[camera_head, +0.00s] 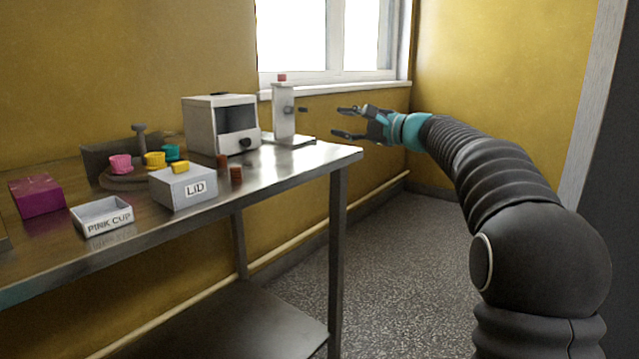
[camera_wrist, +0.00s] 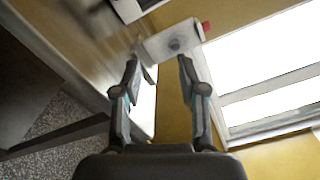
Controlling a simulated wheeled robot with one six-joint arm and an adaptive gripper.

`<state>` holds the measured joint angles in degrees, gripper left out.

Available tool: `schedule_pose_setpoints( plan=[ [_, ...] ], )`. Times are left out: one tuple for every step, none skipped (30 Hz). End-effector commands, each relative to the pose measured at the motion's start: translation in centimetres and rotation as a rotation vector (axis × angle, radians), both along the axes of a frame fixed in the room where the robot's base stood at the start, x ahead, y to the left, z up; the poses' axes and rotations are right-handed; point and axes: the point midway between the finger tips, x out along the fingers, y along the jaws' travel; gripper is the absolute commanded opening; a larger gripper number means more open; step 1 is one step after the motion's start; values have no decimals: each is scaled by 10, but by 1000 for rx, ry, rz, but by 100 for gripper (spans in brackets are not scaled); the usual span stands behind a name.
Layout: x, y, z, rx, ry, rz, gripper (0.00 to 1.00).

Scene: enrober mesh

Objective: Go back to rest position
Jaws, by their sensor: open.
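My gripper (camera_head: 345,123) is open and empty in the head view. It is held in the air beyond the right end of the metal table (camera_head: 285,163), to the right of a white upright device with a red top (camera_head: 283,112). In the wrist view my gripper's two fingers (camera_wrist: 158,75) are spread apart with nothing between them. The white device (camera_wrist: 172,40) shows past the fingertips there, with its red part (camera_wrist: 206,26) at the upper right.
The table bears a white box machine (camera_head: 200,122), a white LID box (camera_head: 170,190), a PINK CUP tray (camera_head: 103,230), a magenta box (camera_head: 36,196), and pink (camera_head: 120,164), yellow (camera_head: 155,159) and teal (camera_head: 171,152) cups. The floor (camera_head: 410,240) right of the table looks clear.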

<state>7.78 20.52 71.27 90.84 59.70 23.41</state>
Motion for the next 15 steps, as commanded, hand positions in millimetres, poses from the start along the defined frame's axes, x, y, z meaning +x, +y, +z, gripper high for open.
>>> schedule_pose_setpoints(
  plan=[
    [1,0,-1,-25,-20,-4,42],
    [1,1,-5,-48,-26,-5,42],
    [1,2,-10,-74,-27,-5,42],
    [2,3,-16,-92,-25,-4,42],
    [2,3,-22,-110,-23,-2,42],
    [1,4,-29,-133,-20,0,42],
    [1,5,-36,-150,-16,1,42],
    [1,5,-42,-168,-11,2,42],
    [1,5,-51,-190,-3,4,42],
    [1,4,-58,-208,2,5,42],
    [0,3,-67,-229,9,6,42],
    [-1,2,-77,-255,17,8,42],
    [-2,1,-85,-278,23,10,42],
    [-4,0,-94,-301,32,12,42],
    [-8,-2,-105,-338,40,16,42]
  ],
)
